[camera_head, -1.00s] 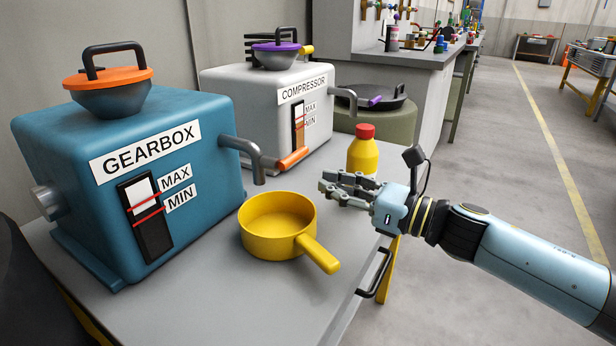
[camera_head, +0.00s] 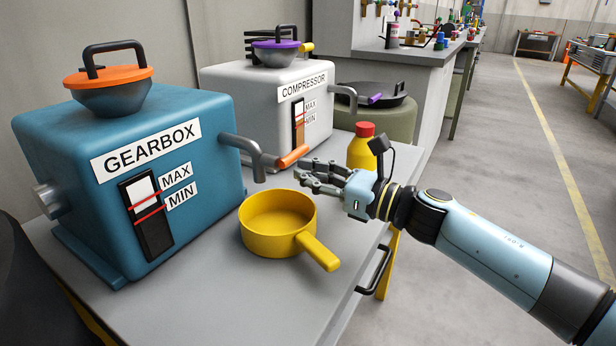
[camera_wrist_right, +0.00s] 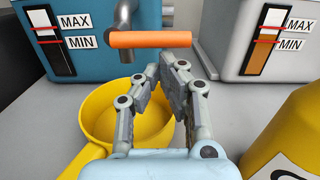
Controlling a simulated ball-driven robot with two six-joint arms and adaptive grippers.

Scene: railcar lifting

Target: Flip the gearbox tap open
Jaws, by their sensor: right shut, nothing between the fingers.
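The blue gearbox (camera_head: 110,225) stands at the left of the table, with an orange lid on top. Its tap is a grey bent pipe (camera_head: 238,146) with an orange handle (camera_head: 293,156) pointing right. The handle also shows crosswise ahead of the fingers in the right wrist view (camera_wrist_right: 150,40). My right gripper (camera_head: 305,172) is shut and empty, just right of and slightly below the handle in the head view. I cannot tell whether its fingertips touch the handle. A yellow pan (camera_head: 262,238) sits on the table below the spout. My left gripper is not in view.
A white compressor (camera_head: 232,98) with a purple-handled tap (camera_head: 374,98) stands behind. A yellow bottle with a red cap (camera_head: 362,150) stands close behind my right gripper. The grey table (camera_head: 250,305) is clear in front of the pan.

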